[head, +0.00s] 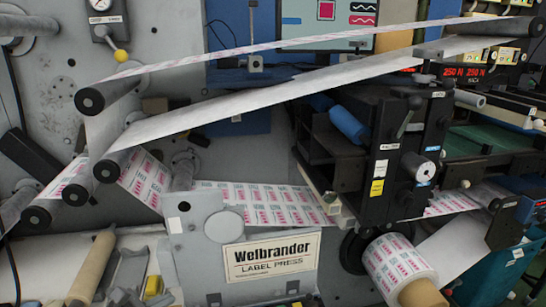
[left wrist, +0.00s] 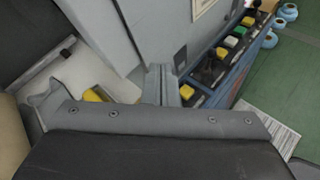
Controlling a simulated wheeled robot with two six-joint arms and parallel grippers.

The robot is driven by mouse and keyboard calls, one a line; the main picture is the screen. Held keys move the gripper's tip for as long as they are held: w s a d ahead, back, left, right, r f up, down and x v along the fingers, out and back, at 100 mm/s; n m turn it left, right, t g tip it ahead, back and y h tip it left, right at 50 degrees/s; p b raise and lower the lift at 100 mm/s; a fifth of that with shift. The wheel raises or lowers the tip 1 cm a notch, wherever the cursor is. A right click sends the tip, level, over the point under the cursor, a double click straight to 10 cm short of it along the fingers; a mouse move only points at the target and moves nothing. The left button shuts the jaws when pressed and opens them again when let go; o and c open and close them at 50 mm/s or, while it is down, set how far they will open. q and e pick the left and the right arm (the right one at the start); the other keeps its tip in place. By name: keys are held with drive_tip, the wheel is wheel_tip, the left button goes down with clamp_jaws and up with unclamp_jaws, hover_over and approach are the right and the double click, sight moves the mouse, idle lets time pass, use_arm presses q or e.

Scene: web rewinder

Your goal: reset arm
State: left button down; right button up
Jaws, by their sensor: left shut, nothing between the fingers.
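My left gripper (left wrist: 163,76) shows in the left wrist view as two grey fingers side by side, closed together with nothing between them. They point away from the camera, toward the foot of the grey machine panel (left wrist: 140,25). A row of coloured buttons (left wrist: 220,55) lies just right of the fingertips, and a yellow item (left wrist: 97,93) lies to their left. I cannot make out whether the fingers touch the panel. In the head view, I cannot clearly pick out the left gripper near the bottom edge. My right gripper is in neither view.
The label press plate (head: 240,240) stands front centre, with a printed web (head: 265,203) running behind it. A tan core (head: 92,268) lies at lower left. A printed label roll (head: 395,265) sits at lower right, below the black unit (head: 395,150).

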use_arm(q)
wheel_tip(320, 180, up, 9)
drive_tip(key=s+d+n+t+h, duration=0.2)
drive_tip(key=s+n+t, duration=0.1)
drive_tip(key=n+t, duration=0.4)
drive_tip(key=s+a+r+n+t+y, duration=0.35)
drive_tip(key=a+n+y, duration=0.4)
drive_tip(key=n, duration=0.75)
drive_tip(key=s+a+f+n+g+y, duration=0.7)
drive_tip(key=n+y, duration=0.3)
drive_tip(key=n, duration=0.6)
drive_tip(key=s+d+f+n+g+h, duration=0.4)
drive_tip(key=s+f+g, duration=0.2)
drive_tip(key=s+f, duration=0.2)
drive_tip(key=s+d+f+n+g+h, duration=0.4)
drive_tip(key=s+d+f+g, duration=0.15)
drive_tip(key=s+f, duration=0.2)
wheel_tip(320, 180, down, 26)
drive_tip(key=a+g, duration=0.1)
drive_tip(key=a, duration=0.2)
drive_tip(key=s+d+f+g, duration=0.1)
drive_tip(key=s+f, duration=1.3)
drive_tip(key=f, duration=0.1)
drive_tip(key=shift+s+d+f+g+b, duration=0.25)
drive_tip(key=shift+s+d+g+b, duration=0.05)
drive_tip(key=shift+d, duration=0.1)
